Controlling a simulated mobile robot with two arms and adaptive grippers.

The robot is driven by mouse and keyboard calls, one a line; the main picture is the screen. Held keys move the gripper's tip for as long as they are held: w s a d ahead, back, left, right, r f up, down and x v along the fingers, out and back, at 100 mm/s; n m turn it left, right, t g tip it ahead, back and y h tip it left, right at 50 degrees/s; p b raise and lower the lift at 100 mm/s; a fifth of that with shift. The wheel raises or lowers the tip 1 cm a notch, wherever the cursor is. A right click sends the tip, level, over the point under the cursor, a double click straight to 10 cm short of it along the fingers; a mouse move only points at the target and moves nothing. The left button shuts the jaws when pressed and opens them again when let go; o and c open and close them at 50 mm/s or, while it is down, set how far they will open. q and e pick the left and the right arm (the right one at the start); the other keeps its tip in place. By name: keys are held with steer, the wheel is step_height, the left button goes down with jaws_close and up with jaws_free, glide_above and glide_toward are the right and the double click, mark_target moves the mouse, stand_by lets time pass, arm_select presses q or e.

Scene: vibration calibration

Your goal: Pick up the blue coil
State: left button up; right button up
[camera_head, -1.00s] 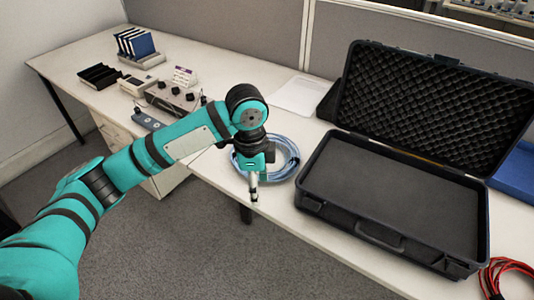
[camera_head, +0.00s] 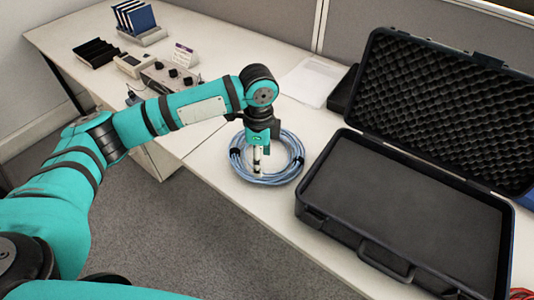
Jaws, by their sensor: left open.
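The blue coil (camera_head: 286,175) lies flat on the white table, a ring of light blue cable with dark ties. My left arm comes in from the left, and its gripper (camera_head: 258,171) points down over the left part of the ring's inside. The fingers are open, with no cable visibly held between them. The gripper hides part of the coil's far left side. I cannot tell whether the fingertips touch the cable or the table. My right gripper is not in view.
An open black case (camera_head: 400,212) with foam lining stands right of the coil. Behind are white paper (camera_head: 308,82), a control box with knobs (camera_head: 170,76), a black tray (camera_head: 96,52) and a rack of blue folders (camera_head: 135,18). The table's front edge is close to the coil.

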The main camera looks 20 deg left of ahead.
mark_target(264, 177)
arm_select(q)
step_height(264, 177, down, 5)
steer(key=shift+w+d+r, duration=0.1)
steer(key=f, duration=0.3)
steer(key=shift+w+d+f, duration=0.3)
steer(key=shift+f, duration=0.45)
steer(key=c, duration=1.1)
jaws_close()
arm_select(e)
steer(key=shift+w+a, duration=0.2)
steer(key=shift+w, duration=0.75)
arm_select(q)
steer(key=shift+r, duration=0.1)
